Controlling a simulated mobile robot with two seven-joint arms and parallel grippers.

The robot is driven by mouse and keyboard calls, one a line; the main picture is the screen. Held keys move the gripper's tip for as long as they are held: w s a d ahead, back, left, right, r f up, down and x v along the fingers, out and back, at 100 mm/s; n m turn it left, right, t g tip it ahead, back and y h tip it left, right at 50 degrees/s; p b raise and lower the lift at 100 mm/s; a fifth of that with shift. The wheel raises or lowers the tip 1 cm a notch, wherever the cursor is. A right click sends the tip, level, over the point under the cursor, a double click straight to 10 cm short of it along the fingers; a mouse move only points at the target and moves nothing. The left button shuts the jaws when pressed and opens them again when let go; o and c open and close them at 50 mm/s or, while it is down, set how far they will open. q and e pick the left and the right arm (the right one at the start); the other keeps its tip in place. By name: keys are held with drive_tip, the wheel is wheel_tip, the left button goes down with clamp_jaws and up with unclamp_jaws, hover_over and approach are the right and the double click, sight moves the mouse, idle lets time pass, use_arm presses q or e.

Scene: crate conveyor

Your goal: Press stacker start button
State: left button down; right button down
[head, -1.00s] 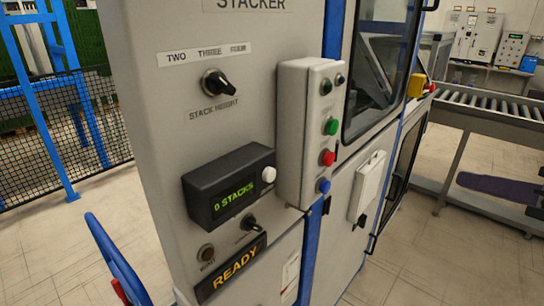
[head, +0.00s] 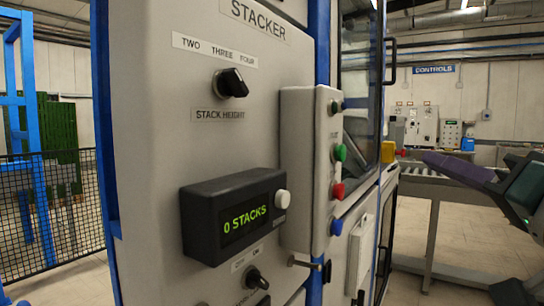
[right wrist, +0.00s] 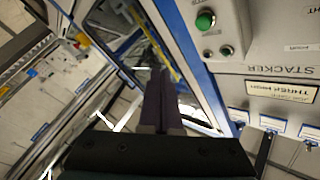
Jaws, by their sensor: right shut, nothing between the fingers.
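The stacker's grey button box (head: 297,165) stands on the cabinet front in the head view. It carries a green button (head: 340,152), a red button (head: 338,191), a blue button (head: 336,227) and a small dark knob (head: 336,107) on top. Their labels are too small to read. My right gripper (head: 428,157) is at the right, its purple fingers shut and empty, pointing left toward the box and apart from it. In the right wrist view the shut fingers (right wrist: 160,75) are apart from the green button (right wrist: 205,20), which lies up and right. My left gripper is out of view.
A black display box (head: 233,215) reading "0 STACKS" with a white button (head: 282,198) juts out left of the button box. A stack height knob (head: 230,83) is above. A yellow-and-red unit (head: 389,152) and a conveyor (head: 440,185) are behind at right.

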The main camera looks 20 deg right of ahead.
sight(342, 153)
drive_tip(key=shift+w+a, duration=0.1)
drive_tip(key=w+a+b, duration=0.1)
drive_tip(key=w+a, duration=0.4)
drive_tip(key=w, duration=0.1)
drive_tip(key=shift+w+a, duration=0.25)
drive_tip(key=shift+a, duration=0.05)
drive_tip(key=shift+a, duration=0.1)
idle(1.9)
drive_tip(key=shift+w+a, duration=0.2)
drive_tip(key=shift+w, duration=0.1)
